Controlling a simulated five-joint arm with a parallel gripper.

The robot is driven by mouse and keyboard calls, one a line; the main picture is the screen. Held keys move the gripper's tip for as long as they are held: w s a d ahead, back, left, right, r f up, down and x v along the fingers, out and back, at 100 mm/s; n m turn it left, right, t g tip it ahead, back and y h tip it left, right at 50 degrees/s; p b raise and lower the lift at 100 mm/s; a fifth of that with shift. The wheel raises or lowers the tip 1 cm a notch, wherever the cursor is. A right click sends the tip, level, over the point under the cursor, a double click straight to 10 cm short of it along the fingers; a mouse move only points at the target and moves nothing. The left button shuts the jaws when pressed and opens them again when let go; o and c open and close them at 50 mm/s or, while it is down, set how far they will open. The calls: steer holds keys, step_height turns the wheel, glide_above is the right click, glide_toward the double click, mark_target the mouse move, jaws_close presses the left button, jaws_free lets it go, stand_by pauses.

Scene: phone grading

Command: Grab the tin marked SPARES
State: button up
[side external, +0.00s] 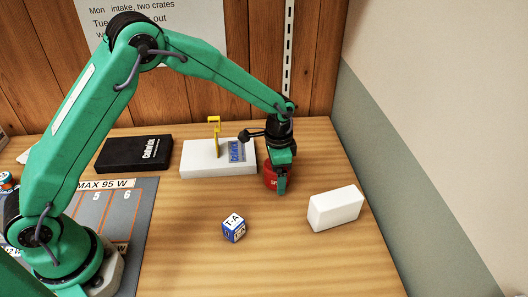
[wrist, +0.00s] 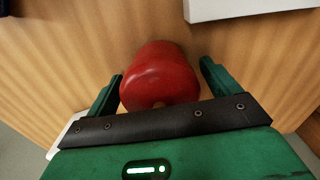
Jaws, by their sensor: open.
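In the wrist view the red tin (wrist: 160,76) shows from above, between the two green fingers. My gripper (side external: 281,188) points down at the tin, and it also shows in the wrist view (wrist: 160,85). Its fingers stand apart, one on each side of the tin, with a small gap visible at each side. I cannot read the marking in full.
A white box (side external: 205,169) with a blue label and a yellow item on it lies just behind the tin. A white block (side external: 335,208) stands to the right. A lettered cube (side external: 234,228) sits in front. A black box (side external: 134,153) and a grey numbered mat (side external: 142,199) are left.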

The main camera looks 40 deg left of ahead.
jaws_close()
stand_by(0.5)
